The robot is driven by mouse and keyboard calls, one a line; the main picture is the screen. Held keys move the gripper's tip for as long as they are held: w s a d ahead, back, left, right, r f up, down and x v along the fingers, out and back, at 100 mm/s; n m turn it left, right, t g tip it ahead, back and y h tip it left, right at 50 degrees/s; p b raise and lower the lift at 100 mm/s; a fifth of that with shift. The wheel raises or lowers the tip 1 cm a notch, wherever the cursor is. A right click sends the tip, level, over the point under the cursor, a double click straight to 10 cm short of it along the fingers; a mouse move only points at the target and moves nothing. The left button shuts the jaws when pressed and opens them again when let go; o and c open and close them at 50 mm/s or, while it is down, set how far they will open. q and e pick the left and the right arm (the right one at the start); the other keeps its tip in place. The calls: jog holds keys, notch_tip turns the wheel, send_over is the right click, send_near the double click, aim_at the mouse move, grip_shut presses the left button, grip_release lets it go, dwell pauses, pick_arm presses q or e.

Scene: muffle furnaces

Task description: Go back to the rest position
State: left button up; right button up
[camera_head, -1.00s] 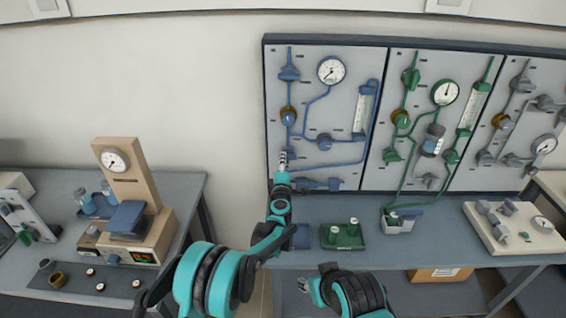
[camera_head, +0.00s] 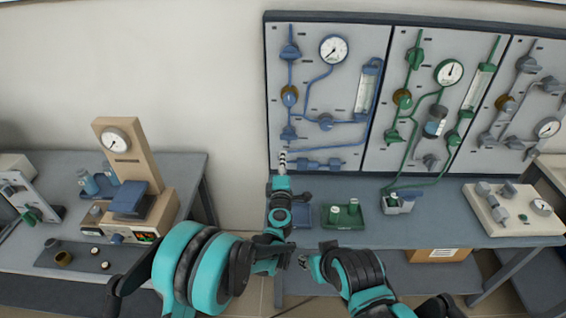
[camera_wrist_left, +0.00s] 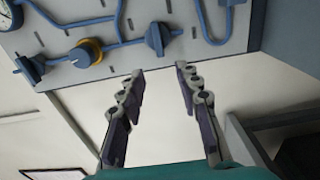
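My left gripper (camera_head: 283,161) is in front of the lower edge of the blue section of the wall panel (camera_head: 317,95) in the head view. In the left wrist view the two fingers (camera_wrist_left: 160,85) are spread apart with nothing between them. Past the fingertips there are blue pipes, a blue valve (camera_wrist_left: 158,38) and a brown-yellow valve ring (camera_wrist_left: 88,52), all clear of the fingers. My right gripper (camera_head: 308,263) is low in the head view, in front of the bench's front edge; it is small and its opening is unclear.
The bench (camera_head: 410,217) under the panel carries a green tray (camera_head: 345,225), a small grey holder (camera_head: 397,208) and a pale valve block (camera_head: 510,212). A tan gauge stand (camera_head: 133,165) is on the left table. A cardboard box (camera_head: 437,255) sits below the bench.

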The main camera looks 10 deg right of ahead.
dwell(0.3)
pick_arm(q)
jog(key=s+a+r+m+g+h, duration=0.3)
jog(key=s+a+r+m, duration=0.65)
jog(key=a+r, duration=0.3)
jog(key=s+a+f+m+g+y, duration=0.1)
jog(key=s+a+f, duration=0.3)
jog(key=s+a, duration=0.4)
jog(key=s+a+f+m+g+y, duration=0.2)
jog(key=s+a+f+g+y, duration=0.2)
jog(key=s+a, duration=0.4)
jog(key=s+a+f+m+g+y, duration=0.2)
jog(key=s+a+f+y, duration=0.1)
jog(key=s+a, duration=0.5)
jog(key=shift+s+f, duration=0.8)
jog(key=shift+s, duration=0.25)
jog(key=shift+d+m, duration=0.1)
jog(key=shift+m, duration=0.15)
